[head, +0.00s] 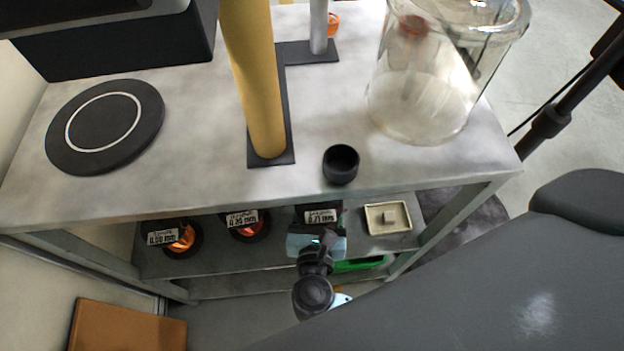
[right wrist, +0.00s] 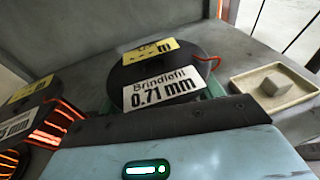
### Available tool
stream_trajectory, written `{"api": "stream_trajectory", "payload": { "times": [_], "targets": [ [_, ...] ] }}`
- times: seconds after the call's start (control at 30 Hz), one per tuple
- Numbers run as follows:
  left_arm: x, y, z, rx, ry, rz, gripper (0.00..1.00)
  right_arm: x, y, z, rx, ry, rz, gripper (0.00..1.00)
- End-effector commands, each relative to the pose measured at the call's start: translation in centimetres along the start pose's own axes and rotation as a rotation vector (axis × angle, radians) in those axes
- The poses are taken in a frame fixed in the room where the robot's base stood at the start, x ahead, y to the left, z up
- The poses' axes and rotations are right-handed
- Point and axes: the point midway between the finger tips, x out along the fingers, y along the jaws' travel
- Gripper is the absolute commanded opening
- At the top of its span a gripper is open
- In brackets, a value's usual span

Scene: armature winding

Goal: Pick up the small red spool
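Several black-flanged wire spools stand on the lower shelf. The one labelled Brindlefil 0.71 mm (right wrist: 160,84) shows a red wire end in the right wrist view; in the head view its label (head: 320,216) is at my right gripper (head: 317,232). Teal finger parts show on both sides of this spool, but I cannot tell whether they press on it. A spool with red winding (head: 248,225) stands left of it, and one with orange winding (head: 181,238) farther left. Most of the 0.71 mm spool's winding is hidden. My left gripper is out of view.
A beige tray (right wrist: 238,92) with a grey block (right wrist: 276,85) sits right of the 0.71 mm spool. The bench top (head: 200,190) overhangs the shelf. It bears a black cup (head: 341,164), a glass jar (head: 420,100) and a yellow post (head: 255,80).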

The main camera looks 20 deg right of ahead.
Motion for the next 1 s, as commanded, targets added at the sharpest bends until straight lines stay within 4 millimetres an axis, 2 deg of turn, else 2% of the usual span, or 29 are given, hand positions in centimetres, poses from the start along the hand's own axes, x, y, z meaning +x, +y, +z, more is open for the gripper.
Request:
{"api": "stream_trajectory", "payload": {
  "times": [0.03, 0.4, 0.5, 0.83, 1.0],
  "targets": [
    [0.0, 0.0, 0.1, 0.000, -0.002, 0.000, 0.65, 0.0, 0.0, -0.1, 0.000, 0.001, 0.000, 0.58],
    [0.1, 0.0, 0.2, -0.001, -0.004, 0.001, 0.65, 0.0, 0.0, 0.0, 0.000, -0.001, 0.000, 0.10],
    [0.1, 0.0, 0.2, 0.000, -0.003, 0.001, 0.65, 0.0, 0.0, 0.0, 0.000, -0.002, -0.001, 0.00],
    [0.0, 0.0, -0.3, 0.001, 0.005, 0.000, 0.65, -0.1, 0.1, 0.8, 0.005, -0.007, 0.000, 0.00],
    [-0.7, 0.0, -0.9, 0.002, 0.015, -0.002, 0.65, -0.5, 0.1, 2.9, 0.007, -0.008, -0.001, 0.00]
  ]
}}
